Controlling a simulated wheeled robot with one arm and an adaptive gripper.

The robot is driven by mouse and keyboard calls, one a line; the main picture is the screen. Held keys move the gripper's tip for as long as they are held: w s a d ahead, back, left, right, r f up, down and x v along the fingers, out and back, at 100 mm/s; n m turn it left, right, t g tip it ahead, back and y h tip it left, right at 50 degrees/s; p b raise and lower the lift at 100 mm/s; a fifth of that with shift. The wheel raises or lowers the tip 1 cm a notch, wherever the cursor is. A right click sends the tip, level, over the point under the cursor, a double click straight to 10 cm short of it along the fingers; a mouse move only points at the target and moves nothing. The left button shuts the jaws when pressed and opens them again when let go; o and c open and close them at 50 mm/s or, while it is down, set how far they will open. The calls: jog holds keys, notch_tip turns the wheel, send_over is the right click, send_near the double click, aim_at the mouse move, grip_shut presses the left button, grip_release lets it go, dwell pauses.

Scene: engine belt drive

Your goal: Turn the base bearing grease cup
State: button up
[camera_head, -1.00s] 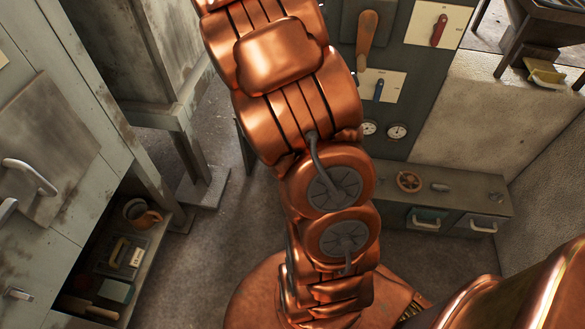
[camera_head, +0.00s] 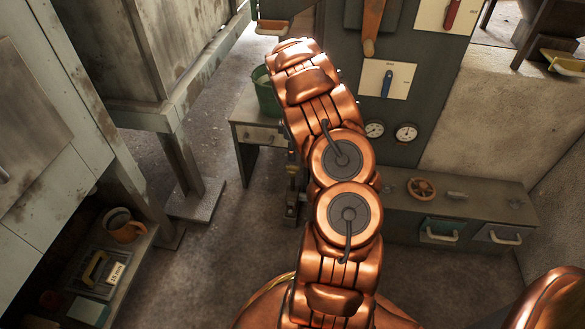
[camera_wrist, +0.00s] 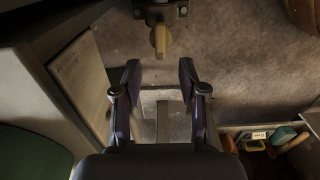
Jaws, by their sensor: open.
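In the wrist view my gripper (camera_wrist: 159,74) is open, its two dark fingers spread apart with nothing between them. A pale brass fitting with a tapered, handle-like end (camera_wrist: 160,40) hangs from a dark mount at the top of the wrist view, ahead of the fingertips and roughly centred between them. It looks like the grease cup, but I cannot tell for certain. The fingers do not touch it. In the head view my arm hides most of that area, and I cannot make out the cup there.
A small table (camera_head: 245,133) with a green bucket (camera_head: 267,92) stands behind my arm. A low cabinet (camera_head: 460,208) bears a handwheel (camera_head: 422,189). A panel with gauges (camera_head: 407,132) rises behind it. Open floor lies left of my arm.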

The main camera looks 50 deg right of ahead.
aim_at(293, 166)
notch_tip(293, 166, down, 7)
jog(key=shift+f+b, duration=0.2)
jog(key=shift+b, duration=0.85)
jog(key=shift+c, duration=0.4)
grip_shut()
jog(key=shift+a, duration=0.1)
jog(key=shift+a, duration=0.1)
